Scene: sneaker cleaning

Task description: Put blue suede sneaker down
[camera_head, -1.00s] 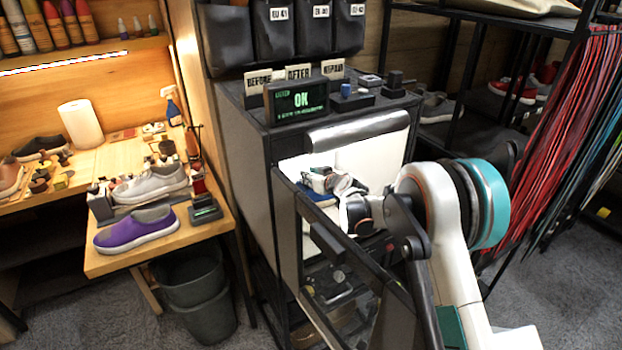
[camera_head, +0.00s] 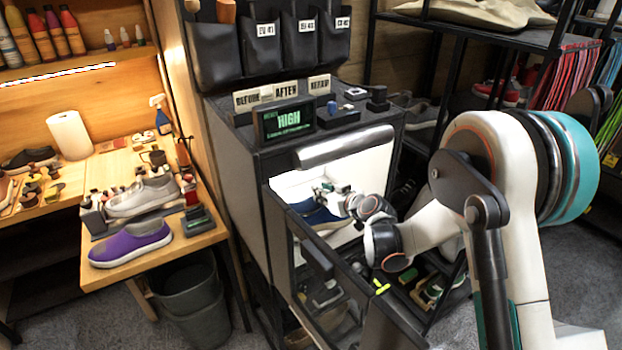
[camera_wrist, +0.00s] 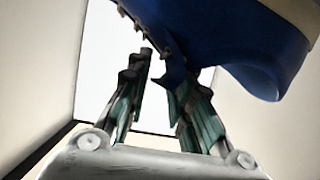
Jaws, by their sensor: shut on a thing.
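The blue suede sneaker (camera_wrist: 235,45) fills the upper right of the wrist view, with a pale sole along its edge. My gripper (camera_wrist: 160,85) is closed on a small part of its dark blue upper, near the row of eyelets. In the head view the sneaker (camera_head: 322,214) is inside the white-lined box of the cabinet, partly hidden by the box wall and my arm. My gripper (camera_head: 328,190) reaches into this box from the right. Whether the sole touches the box floor cannot be told.
The cabinet's open front door (camera_head: 310,262) stands in front of the box. A small display reading HIGH (camera_head: 287,119) sits on top. A purple sneaker (camera_head: 130,243) and a grey sneaker (camera_head: 143,196) rest on the wooden bench at left. A bin (camera_head: 190,290) stands below.

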